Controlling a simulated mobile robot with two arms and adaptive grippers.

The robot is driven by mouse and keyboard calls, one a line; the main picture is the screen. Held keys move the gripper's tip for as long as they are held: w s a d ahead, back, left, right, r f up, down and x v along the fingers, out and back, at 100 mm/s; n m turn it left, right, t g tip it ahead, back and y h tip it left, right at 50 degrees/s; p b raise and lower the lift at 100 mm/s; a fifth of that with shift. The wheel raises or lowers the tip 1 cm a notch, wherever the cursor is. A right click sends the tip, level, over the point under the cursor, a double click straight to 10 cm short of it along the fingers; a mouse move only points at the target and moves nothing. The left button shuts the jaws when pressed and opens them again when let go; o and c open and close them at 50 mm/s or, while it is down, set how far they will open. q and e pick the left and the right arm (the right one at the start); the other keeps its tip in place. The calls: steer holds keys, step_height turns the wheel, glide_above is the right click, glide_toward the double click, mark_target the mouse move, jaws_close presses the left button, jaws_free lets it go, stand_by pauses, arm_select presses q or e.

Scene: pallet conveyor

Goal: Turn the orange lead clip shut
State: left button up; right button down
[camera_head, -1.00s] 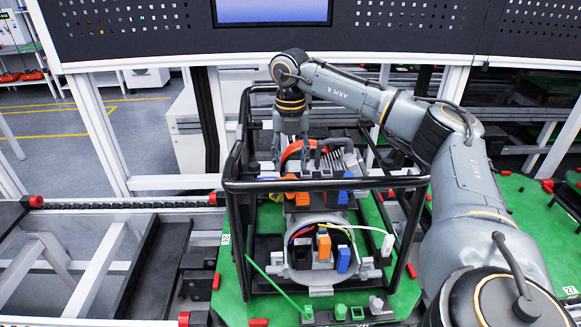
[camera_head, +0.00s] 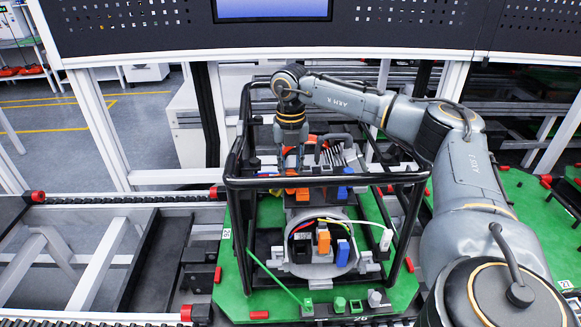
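My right gripper (camera_head: 292,160) points down inside the black frame on the green pallet. Its fingers are small and partly behind the frame's top bar, so I cannot tell whether they are open or shut. Orange parts (camera_head: 297,192) sit just below the fingers, beside blue ones (camera_head: 343,191); any contact is unclear. Another upright orange clip (camera_head: 323,241) stands in the round grey housing (camera_head: 290,246), between a black clip (camera_head: 303,240) and a blue clip (camera_head: 342,252). I cannot tell which orange part is the lead clip. My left gripper is not in view.
The black tube frame (camera_head: 325,181) surrounds the unit and its bars cross above it. A white-ended lead (camera_head: 386,239) reaches out to the right. Green and grey blocks (camera_head: 340,304) stand at the pallet's front edge. The conveyor (camera_head: 130,200) runs to the left.

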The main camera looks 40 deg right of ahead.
steer(key=shift+n, duration=0.3)
steer(key=n, duration=0.3)
steer(key=shift+n+b, duration=0.3)
steer(key=shift+b, duration=0.05)
steer(key=n, duration=0.4)
steer(key=shift+n, duration=0.3)
steer(key=n, duration=0.4)
steer(key=shift+n, duration=2.5)
steer(key=c, duration=1.1)
jaws_free()
